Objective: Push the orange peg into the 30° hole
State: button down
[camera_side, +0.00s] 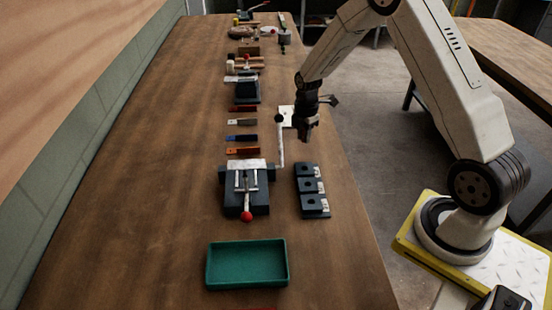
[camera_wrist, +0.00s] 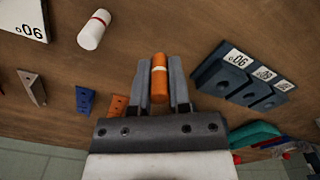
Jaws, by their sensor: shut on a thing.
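My gripper (camera_wrist: 160,84) is shut on the orange peg (camera_wrist: 159,78), which has a pale band near its top and lies between the two fingers in the wrist view. In the side view my gripper (camera_side: 306,132) hangs above the table, behind the dark angle blocks (camera_side: 312,190); the peg cannot be made out there. The blocks also show in the wrist view (camera_wrist: 243,83), right of the peg and apart from it. They form a row of three with holes and white labels. The closest label appears to read 90, inverted; which block is 30° is unclear.
A vise (camera_side: 247,190) with a red-knobbed handle stands left of the blocks. A green tray (camera_side: 247,286) sits in front. Coloured flat pieces (camera_side: 243,151) lie behind the vise. A white peg with a red band (camera_wrist: 93,30) and a labelled card (camera_wrist: 22,18) lie left of the gripper.

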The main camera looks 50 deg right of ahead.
jog(key=s+a+r, duration=0.3)
jog(key=s+r, duration=0.6)
jog(key=s, duration=0.4)
jog(key=shift+a+r, duration=0.2)
jog(key=shift+a, duration=0.2)
jog(key=shift+s, duration=0.1)
jog(key=shift+a, duration=0.1)
jog(key=w+a+f+m, duration=0.1)
jog(key=w+a+m, duration=0.7)
jog(key=a+m, duration=0.3)
jog(key=shift+a+f+m, duration=0.15)
jog(key=shift+a+m, duration=0.25)
jog(key=shift+m, duration=2)
jog(key=shift+w, duration=0.15)
